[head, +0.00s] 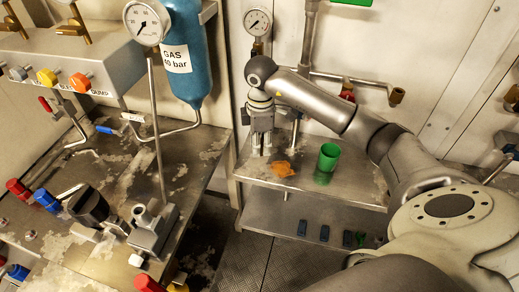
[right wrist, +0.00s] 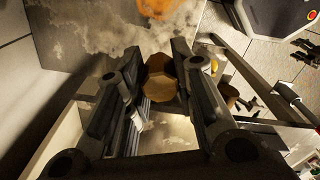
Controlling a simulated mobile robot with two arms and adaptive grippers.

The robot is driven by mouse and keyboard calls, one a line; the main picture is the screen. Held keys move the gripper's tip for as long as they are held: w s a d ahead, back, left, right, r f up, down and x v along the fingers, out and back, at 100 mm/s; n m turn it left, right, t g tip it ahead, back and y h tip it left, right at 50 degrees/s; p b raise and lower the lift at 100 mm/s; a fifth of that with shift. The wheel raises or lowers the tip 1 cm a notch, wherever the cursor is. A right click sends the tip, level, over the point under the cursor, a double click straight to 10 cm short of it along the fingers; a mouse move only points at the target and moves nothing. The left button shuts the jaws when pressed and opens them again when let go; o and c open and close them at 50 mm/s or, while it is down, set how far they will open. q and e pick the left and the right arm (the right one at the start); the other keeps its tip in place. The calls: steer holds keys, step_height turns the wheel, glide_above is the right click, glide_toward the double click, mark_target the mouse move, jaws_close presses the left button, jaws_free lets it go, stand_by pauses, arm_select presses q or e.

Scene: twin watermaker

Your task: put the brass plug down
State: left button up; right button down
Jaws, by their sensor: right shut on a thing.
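The brass plug (right wrist: 160,78) shows in the right wrist view as a hexagonal brass-coloured piece between the two fingers of my right gripper (right wrist: 158,88). The gripper is shut on it. In the head view my right gripper (head: 262,145) points down over the left end of the metal bench (head: 345,185), left of an orange cloth (head: 282,169). The plug cannot be made out in the head view. I cannot tell whether it touches the bench top. My left gripper is not in view.
A green cup (head: 328,157) stands on the bench right of the cloth. A pressure gauge (head: 258,22) and pipes are on the wall behind. A blue gas cylinder (head: 183,50) and a valve-covered worktop (head: 115,170) are at the left. The bench's front right top looks clear.

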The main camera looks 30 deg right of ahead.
steer(key=shift+w+d+f, duration=0.3)
steer(key=shift+w+f, duration=0.45)
steer(key=shift+f, duration=0.15)
steer(key=shift+w+f, duration=0.15)
steer(key=shift+f, duration=0.3)
step_height(320, 180, down, 2)
steer(key=shift+f+p, duration=0.2)
steer(key=shift+p, duration=0.45)
steer(key=shift+d+f, duration=0.1)
steer(key=shift+f, duration=0.05)
steer(key=shift+f, duration=0.1)
steer(key=c, duration=1.2)
jaws_free()
steer(key=shift+f, duration=0.1)
